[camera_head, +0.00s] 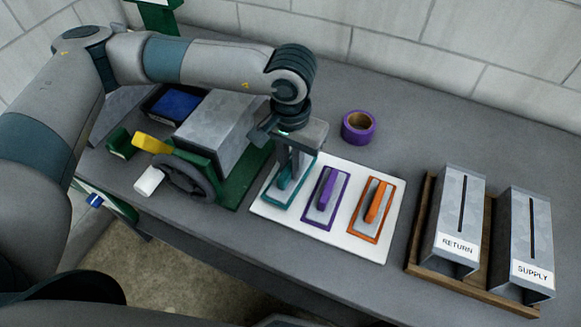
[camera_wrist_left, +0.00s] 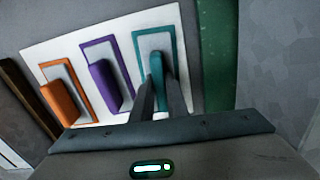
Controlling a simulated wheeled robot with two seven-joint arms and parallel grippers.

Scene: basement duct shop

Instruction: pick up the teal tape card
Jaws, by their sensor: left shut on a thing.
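The teal tape card (camera_head: 271,196) lies on a white board (camera_head: 345,240), at the left end of a row with a purple card (camera_head: 312,212) and an orange card (camera_head: 362,230). Each card has a raised grip of its own colour. My left gripper (camera_head: 289,180) points down over the teal card and is shut on its raised grip. In the left wrist view, the teal grip (camera_wrist_left: 156,68) stands between the two fingers (camera_wrist_left: 162,95), and the teal border (camera_wrist_left: 140,42) lies around them. The card looks flat on the board; I cannot tell any gap. My right gripper is not in view.
Two metal boxes with slots, labelled RETURN (camera_head: 462,205) and SUPPLY (camera_head: 519,235), stand in a wooden tray (camera_head: 417,235) at the right. A purple tape roll (camera_head: 358,127) lies behind the board. A grey metal block (camera_head: 222,125) and a dark wheel (camera_head: 190,177) are left of it.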

